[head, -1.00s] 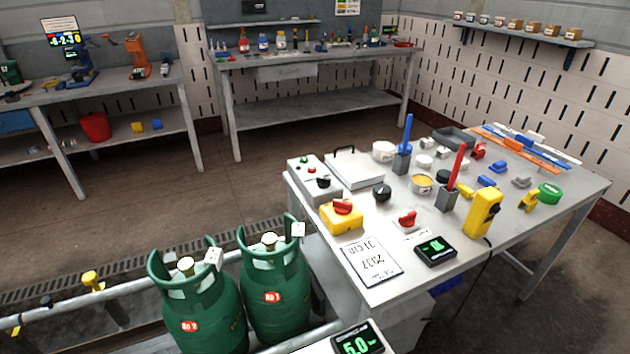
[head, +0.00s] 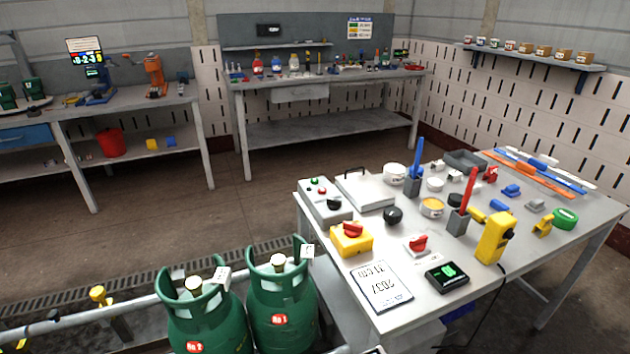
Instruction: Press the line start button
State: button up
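No label on the green button can be read, so I cannot tell which button is the line start. My gripper is not in view.
Two green gas cylinders (head: 205,325) (head: 283,305) stand by a rail left of the table. A yellow box with a red knob (head: 351,239) and a clipboard (head: 382,286) lie near the control box. Open floor (head: 150,220) stretches behind.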

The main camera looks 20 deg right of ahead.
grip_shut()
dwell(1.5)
